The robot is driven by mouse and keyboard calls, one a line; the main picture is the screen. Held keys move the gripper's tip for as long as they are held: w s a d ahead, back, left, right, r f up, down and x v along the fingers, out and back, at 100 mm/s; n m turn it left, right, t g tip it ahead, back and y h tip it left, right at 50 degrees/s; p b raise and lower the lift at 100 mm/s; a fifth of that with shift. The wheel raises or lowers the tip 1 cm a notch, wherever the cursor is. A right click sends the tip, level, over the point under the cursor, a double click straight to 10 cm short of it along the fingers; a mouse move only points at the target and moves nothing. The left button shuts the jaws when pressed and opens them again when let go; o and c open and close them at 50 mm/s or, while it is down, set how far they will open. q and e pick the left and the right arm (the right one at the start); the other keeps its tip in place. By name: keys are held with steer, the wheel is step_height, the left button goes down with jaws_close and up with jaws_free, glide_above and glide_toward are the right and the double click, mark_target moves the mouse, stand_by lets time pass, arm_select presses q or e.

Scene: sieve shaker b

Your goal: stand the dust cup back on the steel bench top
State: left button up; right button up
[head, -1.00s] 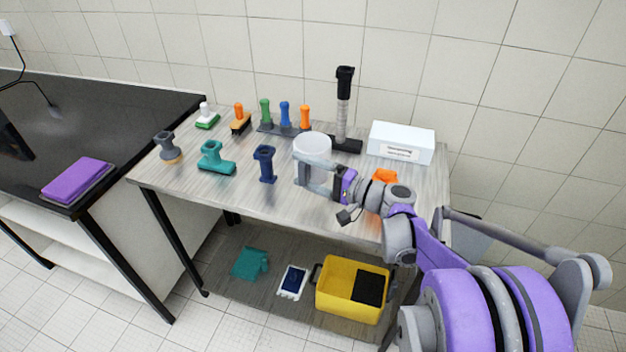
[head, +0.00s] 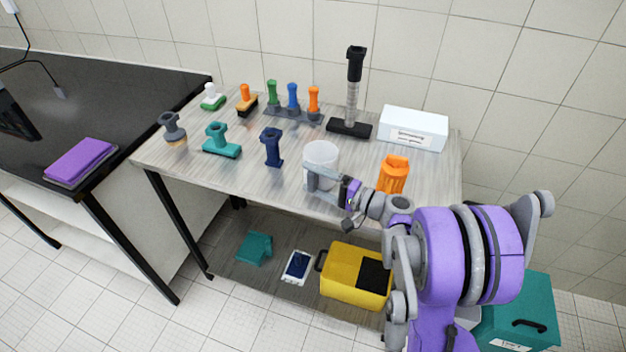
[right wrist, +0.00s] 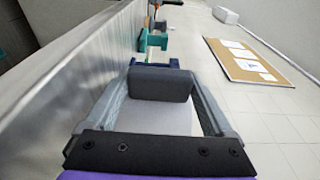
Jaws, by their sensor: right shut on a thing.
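The dust cup, a whitish cup (head: 322,155), is upright at the front middle of the steel bench top (head: 222,172) in the head view. My right gripper (head: 312,180) reaches in from the right and is shut on the cup. The fingers cover its lower part, so I cannot tell whether its base touches the bench. In the right wrist view, a pale part of the cup (right wrist: 155,119) shows between the fingers (right wrist: 160,85). My left gripper is not in view.
An orange object (head: 393,174) stands right of the cup, near my arm. A navy tool (head: 272,147) stands to its left. A black tool on a stand (head: 350,127) and a white box (head: 413,128) are behind. A yellow bin (head: 345,290) sits on the lower shelf.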

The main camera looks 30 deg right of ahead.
steer(key=shift+f, duration=0.2)
steer(key=o, duration=1.5)
steer(key=shift+r, duration=0.1)
steer(key=shift+r, duration=0.25)
steer(key=b+v, duration=0.1)
steer(key=v, duration=1.1)
steer(key=shift+f, duration=0.1)
